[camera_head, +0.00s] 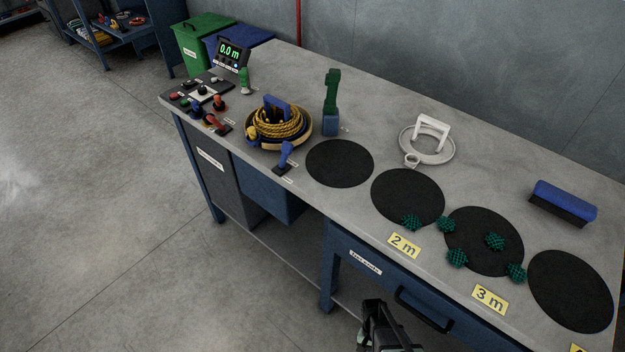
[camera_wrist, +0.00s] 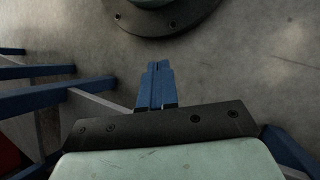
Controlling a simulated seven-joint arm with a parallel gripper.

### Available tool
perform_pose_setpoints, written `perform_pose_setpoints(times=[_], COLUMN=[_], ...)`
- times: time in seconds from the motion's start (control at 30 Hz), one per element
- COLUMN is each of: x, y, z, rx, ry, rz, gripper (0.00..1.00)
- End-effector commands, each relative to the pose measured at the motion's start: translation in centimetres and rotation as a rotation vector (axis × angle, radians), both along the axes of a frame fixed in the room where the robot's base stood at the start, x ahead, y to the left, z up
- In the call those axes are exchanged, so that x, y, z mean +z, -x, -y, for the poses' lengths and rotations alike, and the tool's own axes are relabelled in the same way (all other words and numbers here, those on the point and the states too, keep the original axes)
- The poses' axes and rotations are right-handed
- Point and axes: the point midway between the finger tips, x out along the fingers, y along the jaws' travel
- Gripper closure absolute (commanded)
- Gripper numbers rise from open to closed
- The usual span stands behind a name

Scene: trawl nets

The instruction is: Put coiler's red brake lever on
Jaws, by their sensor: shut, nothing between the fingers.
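The coiler (camera_head: 262,143) is a round tan drum wound with yellow rope, with a blue part on top, at the left part of the bench. A lever with a red base and dark handle (camera_head: 217,125) lies left of it; it is small, and I cannot tell its position for certain. A blue lever (camera_head: 286,154) stands upright in front of the coiler. My gripper (camera_head: 374,306) is shut and empty, low in front of the bench's drawer, well apart from the levers. In the wrist view its fingers (camera_wrist: 157,68) are together, over the floor.
A control panel (camera_head: 188,96) with buttons and a display (camera_head: 232,55) reading 0.0 m stand at the far left. A green-handled tool (camera_head: 331,103), white ring (camera_head: 428,157), blue brush (camera_head: 565,200), black discs (camera_head: 339,163) and green net pieces (camera_head: 495,241) occupy the bench (camera_head: 470,140).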

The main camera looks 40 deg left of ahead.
Motion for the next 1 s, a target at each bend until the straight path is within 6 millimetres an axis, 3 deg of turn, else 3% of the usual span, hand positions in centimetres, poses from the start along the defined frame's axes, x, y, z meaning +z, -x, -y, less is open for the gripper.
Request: perform_pose_setpoints(times=[0.37, 0.57, 0.67, 0.83, 1.0], x=[-2.5, -3.9, -4.8, -5.9, -5.4], y=[1.4, 2.2, 2.4, 2.1, 1.2], z=[-7.2, -12.2, -15.6, -24.2, -33.2], rx=[0.104, 0.148, 0.162, 0.164, 0.143], ry=[0.036, -0.007, -0.069, -0.283, -0.525], rz=[0.061, 0.112, 0.145, 0.227, 0.317], gripper=[1.00, 1.00, 1.00, 1.00, 1.00])
